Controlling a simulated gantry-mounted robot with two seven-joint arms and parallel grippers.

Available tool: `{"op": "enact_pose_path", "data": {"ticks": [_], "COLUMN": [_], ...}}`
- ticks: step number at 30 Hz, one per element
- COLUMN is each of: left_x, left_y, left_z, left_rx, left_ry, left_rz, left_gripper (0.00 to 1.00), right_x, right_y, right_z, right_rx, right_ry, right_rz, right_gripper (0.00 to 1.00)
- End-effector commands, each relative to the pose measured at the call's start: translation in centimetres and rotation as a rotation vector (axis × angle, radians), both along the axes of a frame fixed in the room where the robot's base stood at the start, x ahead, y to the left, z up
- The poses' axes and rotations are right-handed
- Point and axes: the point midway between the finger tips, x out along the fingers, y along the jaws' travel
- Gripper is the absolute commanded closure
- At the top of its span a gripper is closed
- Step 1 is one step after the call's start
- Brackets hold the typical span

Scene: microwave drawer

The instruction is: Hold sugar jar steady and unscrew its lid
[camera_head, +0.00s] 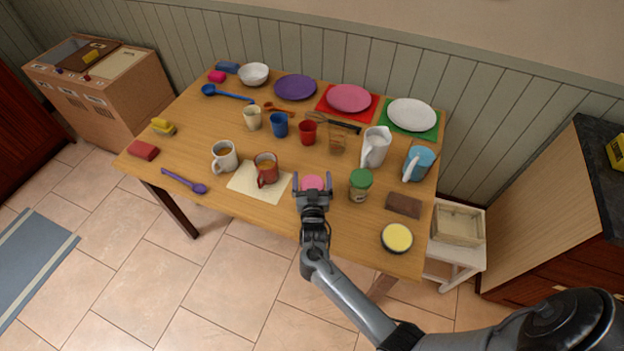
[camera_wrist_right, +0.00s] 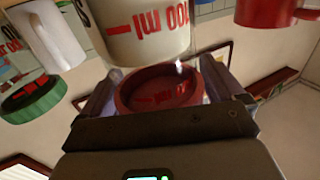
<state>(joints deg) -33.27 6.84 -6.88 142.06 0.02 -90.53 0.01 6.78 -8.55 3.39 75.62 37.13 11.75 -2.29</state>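A jar with a red lid (camera_head: 313,182) stands near the front edge of the table. In the right wrist view, its pale body (camera_wrist_right: 140,30) with red "100 ml" print shows above the red lid (camera_wrist_right: 158,90). My right gripper (camera_head: 312,190) is at the lid, one finger on each side. The lid nearly fills the space between the fingers; I cannot tell whether they press on it. Most of the jar body is hidden behind the gripper in the head view. My left gripper is not in view.
A green-lidded jar (camera_head: 360,184) stands close to the right of my right gripper. A red mug (camera_head: 266,168) on a cream mat (camera_head: 246,186) is to its left. A brown block (camera_head: 403,205) and a yellow-topped bowl (camera_head: 397,238) lie farther right. The table's front edge is near.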

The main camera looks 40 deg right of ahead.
Motion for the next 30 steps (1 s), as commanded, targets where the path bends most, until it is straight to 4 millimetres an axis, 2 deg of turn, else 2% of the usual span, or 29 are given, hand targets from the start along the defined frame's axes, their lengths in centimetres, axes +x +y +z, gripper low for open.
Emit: {"op": "enact_pose_path", "data": {"ticks": [11, 14, 25, 30], "left_x": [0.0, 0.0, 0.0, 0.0], "left_y": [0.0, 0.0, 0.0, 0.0], "left_z": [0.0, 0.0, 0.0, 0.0], "left_rx": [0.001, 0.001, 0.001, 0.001], "left_ry": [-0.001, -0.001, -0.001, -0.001], "left_rz": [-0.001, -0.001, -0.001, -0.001], "left_gripper": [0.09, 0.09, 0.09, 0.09], "right_x": [0.0, 0.0, 0.0, 0.0], "right_y": [0.0, 0.0, 0.0, 0.0], "right_z": [0.5, 1.5, 7.5, 9.2], "right_rx": [0.000, 0.001, 0.000, 0.002], "right_ry": [-0.001, -0.003, -0.004, -0.001], "right_rz": [0.000, 0.000, 0.000, 0.000], "right_gripper": [0.00, 0.00, 0.00, 0.00]}}
